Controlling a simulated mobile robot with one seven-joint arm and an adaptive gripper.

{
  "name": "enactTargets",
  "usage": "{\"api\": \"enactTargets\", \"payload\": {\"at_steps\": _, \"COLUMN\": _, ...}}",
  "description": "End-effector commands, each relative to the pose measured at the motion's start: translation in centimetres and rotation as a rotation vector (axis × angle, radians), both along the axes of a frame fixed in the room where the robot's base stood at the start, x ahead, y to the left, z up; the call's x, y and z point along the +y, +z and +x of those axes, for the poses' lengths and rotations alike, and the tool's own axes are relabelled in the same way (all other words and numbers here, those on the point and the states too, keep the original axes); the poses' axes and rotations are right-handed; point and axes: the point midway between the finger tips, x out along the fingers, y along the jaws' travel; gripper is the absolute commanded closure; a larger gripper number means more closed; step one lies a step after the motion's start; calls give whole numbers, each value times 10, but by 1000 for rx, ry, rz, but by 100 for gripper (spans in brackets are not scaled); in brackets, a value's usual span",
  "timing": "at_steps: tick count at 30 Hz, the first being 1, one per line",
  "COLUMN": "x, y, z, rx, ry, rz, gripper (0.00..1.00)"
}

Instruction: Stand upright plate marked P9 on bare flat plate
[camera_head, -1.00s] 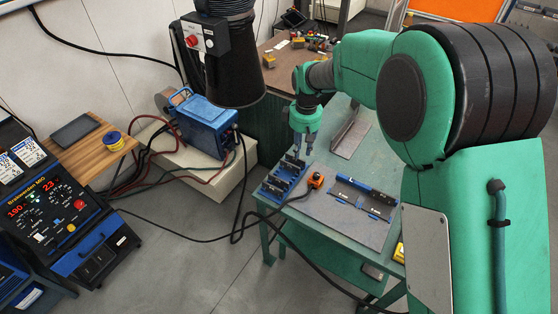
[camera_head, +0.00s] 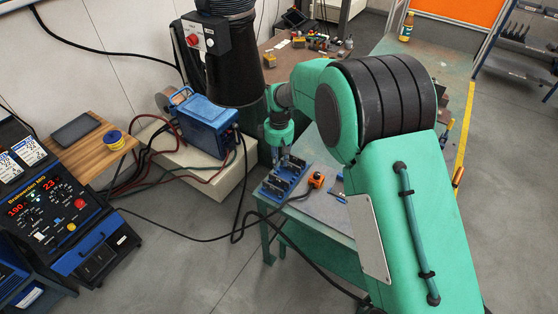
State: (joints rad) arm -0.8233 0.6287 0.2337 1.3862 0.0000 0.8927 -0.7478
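A blue rack (camera_head: 272,193) with several dark upright plates in its slots stands at the near left corner of the green table. The P9 mark is too small to read, so I cannot tell which plate carries it. My gripper (camera_head: 281,163) points down over the back part of the rack, with its fingertips close to the plates. Whether it is open or touches a plate is too small to tell. A flat grey plate (camera_head: 322,208) lies on the table right of the rack, mostly hidden behind my arm.
A blue welding machine (camera_head: 205,128) stands on a pale block to the left. A black extraction hood (camera_head: 232,75) hangs close to my arm. A bottle (camera_head: 406,27) stands at the back.

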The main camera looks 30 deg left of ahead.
Motion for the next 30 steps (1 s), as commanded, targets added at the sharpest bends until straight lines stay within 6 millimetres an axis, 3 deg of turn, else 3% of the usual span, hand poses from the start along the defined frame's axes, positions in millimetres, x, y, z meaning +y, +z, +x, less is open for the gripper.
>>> {"api": "enactTargets", "payload": {"at_steps": 30, "x": 0, "y": -80, "z": 0, "rx": 1, "ry": 0, "rz": -1, "gripper": 75}}
